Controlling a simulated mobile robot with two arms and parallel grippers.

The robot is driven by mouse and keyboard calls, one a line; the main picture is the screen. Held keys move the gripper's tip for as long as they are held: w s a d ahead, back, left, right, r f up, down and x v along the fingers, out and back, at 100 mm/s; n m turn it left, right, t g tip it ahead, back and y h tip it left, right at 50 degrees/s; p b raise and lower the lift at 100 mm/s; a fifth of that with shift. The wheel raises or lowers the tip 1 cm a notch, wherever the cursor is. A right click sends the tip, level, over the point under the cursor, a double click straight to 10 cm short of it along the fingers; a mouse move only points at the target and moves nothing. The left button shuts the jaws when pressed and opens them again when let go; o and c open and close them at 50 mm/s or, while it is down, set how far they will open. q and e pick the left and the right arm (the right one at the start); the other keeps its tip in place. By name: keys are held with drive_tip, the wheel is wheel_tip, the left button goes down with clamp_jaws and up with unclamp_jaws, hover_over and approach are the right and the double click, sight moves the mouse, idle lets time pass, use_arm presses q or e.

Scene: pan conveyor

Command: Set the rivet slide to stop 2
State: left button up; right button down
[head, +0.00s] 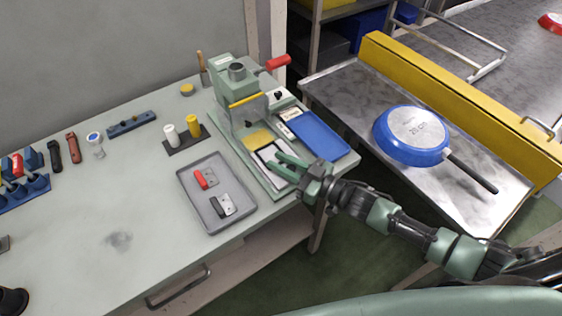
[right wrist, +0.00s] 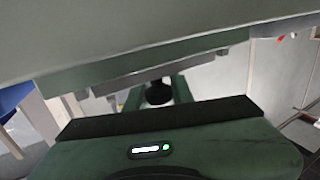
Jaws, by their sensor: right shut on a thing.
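The green riveting press (head: 238,95) stands at the right end of the workbench, with a red-handled lever (head: 278,62) and a yellow bar. On its base lie a yellow plate (head: 257,138) and a pale, dark-edged plate. My right gripper (head: 285,164) reaches in from the right, low over the press base. It is shut on a small dark knob (right wrist: 158,93), seen between the fingers in the right wrist view; I take it for the rivet slide's knob. The fingers hide it in the head view. I cannot read the stop marks or the slide's position. My left gripper is not in view.
A grey tray (head: 184,184) with a red-handled and a dark-handled part lies left of the base. A blue tray (head: 320,136) lies right of it. A blue pan (head: 400,153) rests upside down on the metal conveyor (head: 345,100). The bench's left middle is mostly clear.

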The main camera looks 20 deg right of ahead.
sight(297, 172)
drive_tip(key=shift+w, duration=0.1)
idle(0.3)
drive_tip(key=w, duration=0.1)
drive_tip(key=w+a+b, duration=0.1)
drive_tip(key=w, duration=0.2)
drive_tip(key=shift+a, duration=0.25)
drive_tip(key=shift+s, duration=0.1)
drive_tip(key=c, duration=1.2)
unclamp_jaws()
drive_tip(key=shift+c, duration=0.2)
drive_tip(key=b+v, duration=0.1)
drive_tip(key=v, duration=0.5)
drive_tip(key=shift+s+d+f, duration=0.15)
drive_tip(key=shift+s+d, duration=0.05)
drive_tip(key=shift+d, duration=0.1)
drive_tip(key=shift+s+d+b, duration=0.3)
drive_tip(key=shift+s+d, duration=0.05)
drive_tip(key=shift+s, duration=0.05)
drive_tip(key=shift+o, duration=0.2)
